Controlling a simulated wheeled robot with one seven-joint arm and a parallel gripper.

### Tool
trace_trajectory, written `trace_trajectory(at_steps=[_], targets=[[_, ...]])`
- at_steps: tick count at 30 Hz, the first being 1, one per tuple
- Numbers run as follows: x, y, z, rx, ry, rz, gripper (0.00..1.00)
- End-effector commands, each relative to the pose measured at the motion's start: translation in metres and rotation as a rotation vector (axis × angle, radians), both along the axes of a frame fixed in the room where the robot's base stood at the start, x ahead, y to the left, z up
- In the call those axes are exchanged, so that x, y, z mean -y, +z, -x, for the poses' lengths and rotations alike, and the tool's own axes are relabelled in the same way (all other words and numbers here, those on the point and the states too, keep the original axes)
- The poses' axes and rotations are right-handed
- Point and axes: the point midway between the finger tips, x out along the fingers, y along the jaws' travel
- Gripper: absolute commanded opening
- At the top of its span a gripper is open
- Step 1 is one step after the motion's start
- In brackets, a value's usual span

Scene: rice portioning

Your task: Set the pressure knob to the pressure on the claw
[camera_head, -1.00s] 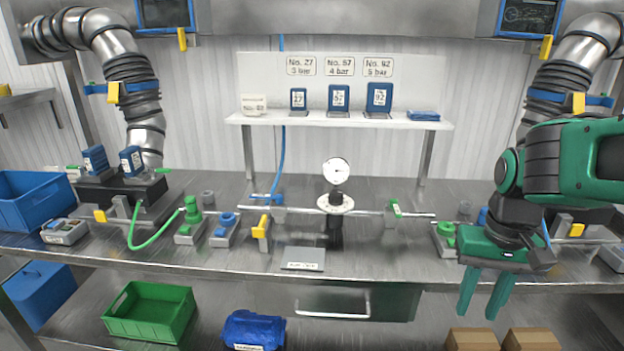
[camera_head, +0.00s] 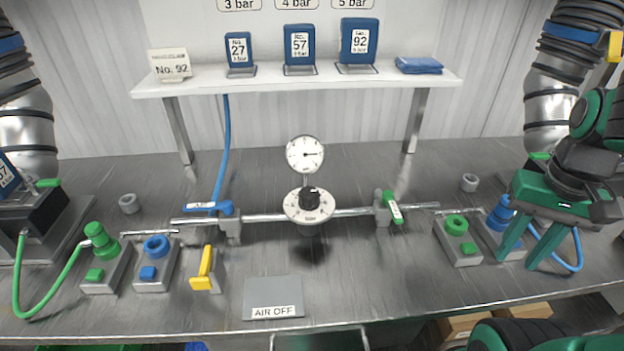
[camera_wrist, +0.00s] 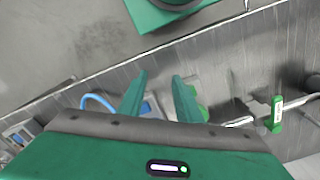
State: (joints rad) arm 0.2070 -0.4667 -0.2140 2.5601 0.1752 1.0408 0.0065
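The pressure knob (camera_head: 310,198) is a black knob on a round white dial at the middle of the pipe, with a round pressure gauge (camera_head: 305,154) above it. Three blue claws stand on the shelf, marked No. 27 (camera_head: 238,50), No. 57 (camera_head: 299,44) and No. 92 (camera_head: 358,42). Signs above them read 3, 4 and 5 bar. Another blue claw (camera_head: 8,174), marked 57, sits in the left holder, partly cut off. My green gripper (camera_head: 540,250) is open and empty at the right, well away from the knob; its fingers also show in the wrist view (camera_wrist: 160,98).
A card (camera_head: 171,64) on the shelf reads No. 92. A plate (camera_head: 273,297) reads AIR OFF. A yellow lever (camera_head: 204,268), a blue valve handle (camera_head: 208,207) and a green valve handle (camera_head: 393,207) flank the knob.

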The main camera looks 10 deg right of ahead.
Motion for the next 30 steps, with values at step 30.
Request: trace_trajectory(at_steps=[30], targets=[[-0.303,0.117,-0.200,0.021,0.300,0.013,0.52]])
